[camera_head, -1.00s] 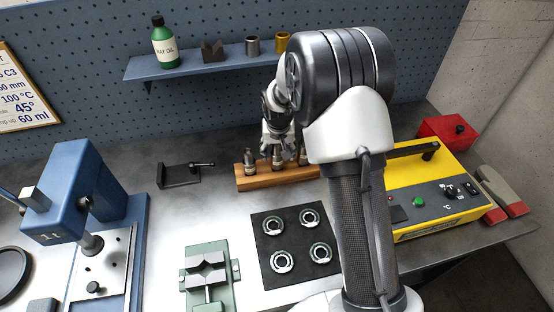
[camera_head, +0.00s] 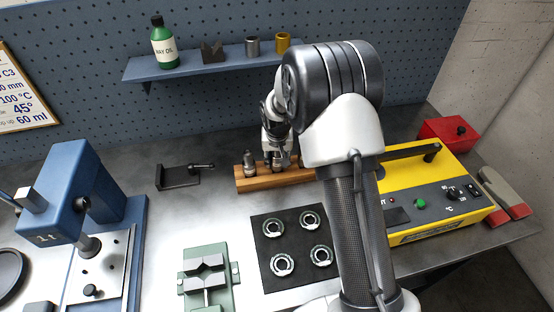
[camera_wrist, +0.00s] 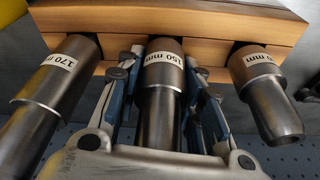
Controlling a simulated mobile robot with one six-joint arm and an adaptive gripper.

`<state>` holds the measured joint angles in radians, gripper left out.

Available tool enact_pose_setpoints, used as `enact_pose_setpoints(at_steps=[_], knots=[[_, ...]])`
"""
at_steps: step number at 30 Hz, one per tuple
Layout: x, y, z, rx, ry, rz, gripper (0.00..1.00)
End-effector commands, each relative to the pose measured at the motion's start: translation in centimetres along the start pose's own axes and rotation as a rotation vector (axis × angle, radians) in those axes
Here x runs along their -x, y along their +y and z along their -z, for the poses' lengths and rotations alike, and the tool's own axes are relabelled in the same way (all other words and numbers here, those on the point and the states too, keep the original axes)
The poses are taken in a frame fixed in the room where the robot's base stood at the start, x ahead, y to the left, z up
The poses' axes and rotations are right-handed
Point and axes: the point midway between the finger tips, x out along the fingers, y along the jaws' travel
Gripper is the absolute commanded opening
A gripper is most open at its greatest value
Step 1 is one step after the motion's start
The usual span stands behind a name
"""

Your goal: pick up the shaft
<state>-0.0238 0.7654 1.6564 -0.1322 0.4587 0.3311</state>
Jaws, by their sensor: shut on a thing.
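Several dark metal shafts stand in a wooden rack (camera_head: 250,184) at the back middle of the bench. In the wrist view, my gripper (camera_wrist: 163,85) is shut on the middle shaft (camera_wrist: 161,110), labelled 150 mm or similar, with its first digit partly unclear. Its blue-padded fingers lie on both sides of it. A shaft labelled 170 mm (camera_wrist: 52,85) is on the left, and a shorter one (camera_wrist: 268,95) is on the right. In the head view, my gripper (camera_head: 277,160) is at the rack and hides much of the held shaft. The held shaft still sits at the rack.
A black mat (camera_head: 262,285) with several rings lies in front of the rack. A green vise block (camera_head: 209,270), a blue press (camera_head: 75,195) and a yellow heater (camera_head: 430,225) stand around it. A black stand (camera_head: 178,178) is left of the rack. A shelf (camera_head: 190,66) hangs behind.

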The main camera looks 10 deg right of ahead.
Motion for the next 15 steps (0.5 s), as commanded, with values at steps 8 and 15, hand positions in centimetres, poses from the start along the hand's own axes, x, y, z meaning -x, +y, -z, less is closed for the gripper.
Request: enact_pose_setpoints(at_steps=[8, 15], knots=[[0.13, -0.03, 0.19, 0.000, 0.005, 0.001, 0.03], [0.26, -0.03, 0.23, 0.000, 0.005, 0.001, 0.03]])
